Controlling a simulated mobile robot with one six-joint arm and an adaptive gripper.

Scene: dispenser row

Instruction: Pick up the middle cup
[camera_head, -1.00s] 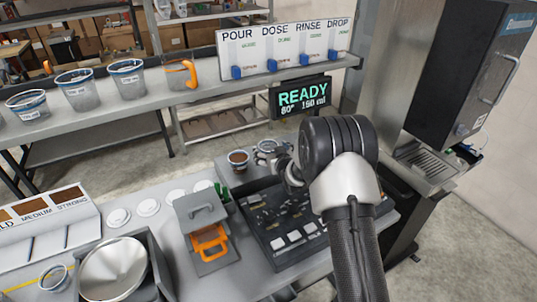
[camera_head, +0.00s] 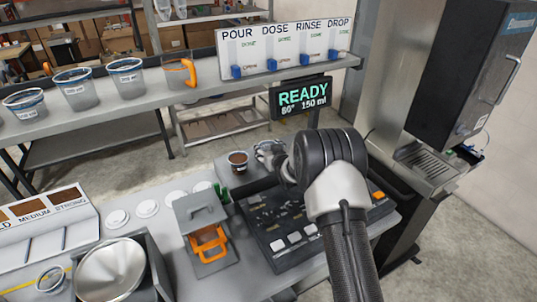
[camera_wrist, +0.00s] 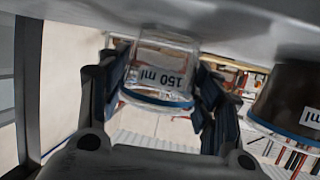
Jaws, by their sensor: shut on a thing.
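My gripper (camera_wrist: 160,88) is shut on a clear cup (camera_wrist: 158,55) marked 150 ml in the wrist view. Its fingers press on both sides of the cup, and the cup looks empty. The label reads upside down there. A second cup (camera_wrist: 290,100) with dark contents stands beside it at the right of that view. In the head view this brown-filled cup (camera_head: 238,161) stands on the counter, just left of the clear cup, which my arm partly hides. I cannot tell whether the held cup touches the surface, or whether another cup stands hidden behind my arm.
Several clear cups (camera_head: 75,90) and an orange-handled jug (camera_head: 180,74) stand on the back shelf (camera_head: 150,95). A READY display (camera_head: 303,96) hangs near the arm. A black button panel (camera_head: 280,225), a grey box with an orange handle (camera_head: 208,240) and a tall machine (camera_head: 440,90) surround the counter.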

